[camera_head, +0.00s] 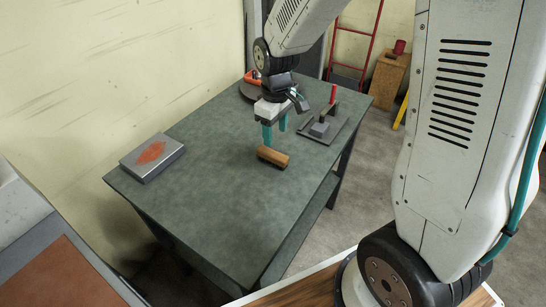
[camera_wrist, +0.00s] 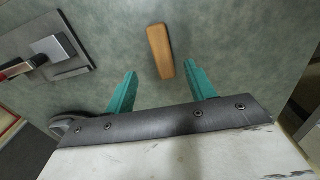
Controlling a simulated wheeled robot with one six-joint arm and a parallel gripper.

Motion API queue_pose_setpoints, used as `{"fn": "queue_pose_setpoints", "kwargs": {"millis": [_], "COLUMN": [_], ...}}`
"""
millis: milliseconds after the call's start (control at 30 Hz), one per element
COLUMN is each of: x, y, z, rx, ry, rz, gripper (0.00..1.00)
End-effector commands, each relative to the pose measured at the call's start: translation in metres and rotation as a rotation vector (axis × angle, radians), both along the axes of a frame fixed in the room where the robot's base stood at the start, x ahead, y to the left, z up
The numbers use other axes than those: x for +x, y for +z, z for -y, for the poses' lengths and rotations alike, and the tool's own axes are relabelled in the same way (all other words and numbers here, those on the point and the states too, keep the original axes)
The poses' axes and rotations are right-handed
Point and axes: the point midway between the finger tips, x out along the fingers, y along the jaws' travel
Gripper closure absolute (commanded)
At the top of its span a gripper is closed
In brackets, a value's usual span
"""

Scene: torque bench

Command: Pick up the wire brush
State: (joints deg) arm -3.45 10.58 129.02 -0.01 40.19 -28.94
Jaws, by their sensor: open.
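The wire brush (camera_head: 273,157) shows as a small brown wooden block lying on the grey-green bench. In the wrist view the brush (camera_wrist: 160,51) lies ahead of the gap between the fingertips, closer to the right finger. Its bristles cannot be made out. My gripper (camera_head: 275,134) has two teal fingers pointing down, just behind and above the brush in the head view.
The bench (camera_head: 215,205) is mostly clear. A grey box with an orange patch (camera_head: 152,157) sits at its left. A dark plate with a grey block and red handle (camera_head: 322,128) lies to the right of my gripper. A round dark item with orange (camera_head: 251,82) is behind.

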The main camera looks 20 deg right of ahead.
Motion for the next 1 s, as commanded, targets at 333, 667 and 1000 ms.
{"fn": "queue_pose_setpoints", "kwargs": {"millis": [333, 667, 1000], "x": [0.007, 0.005, 0.005], "y": [-0.037, -0.082, -0.091], "z": [-0.002, -0.006, -0.006], "rx": [0.000, 0.000, 0.000], "ry": [0.023, 0.023, 0.023], "rz": [-0.006, -0.007, -0.004], "gripper": [0.45, 0.45, 0.45]}}
